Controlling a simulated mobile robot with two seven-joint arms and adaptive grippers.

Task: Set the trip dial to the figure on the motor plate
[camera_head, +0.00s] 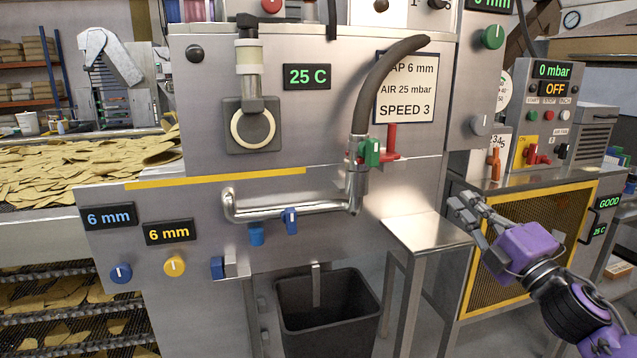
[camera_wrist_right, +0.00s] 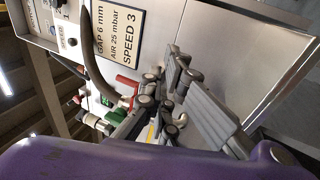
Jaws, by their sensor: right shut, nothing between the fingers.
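No dial marked as trip and no motor plate can be made out for certain in either view. A small panel with a numbered scale (camera_head: 496,142) is partly cut off behind the main machine's right edge. An orange handle (camera_head: 494,164) stands just below it. A red switch (camera_head: 536,155) sits on a yellow plate on the control box to the right. My right gripper (camera_head: 464,208) is shut and empty, in the air in front of the yellow mesh guard, right of the steel side table. It also shows in the wrist view (camera_wrist_right: 168,100). My left gripper is out of view.
A sign (camera_head: 405,90) reads gap 6 mm, air 25 mbar, speed 3. A bent hose and green valve (camera_head: 370,152) hang left of my right gripper. The steel side table (camera_head: 428,232) is bare. A black bin (camera_head: 328,312) stands below. The control box display (camera_head: 553,70) reads 0 mbar.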

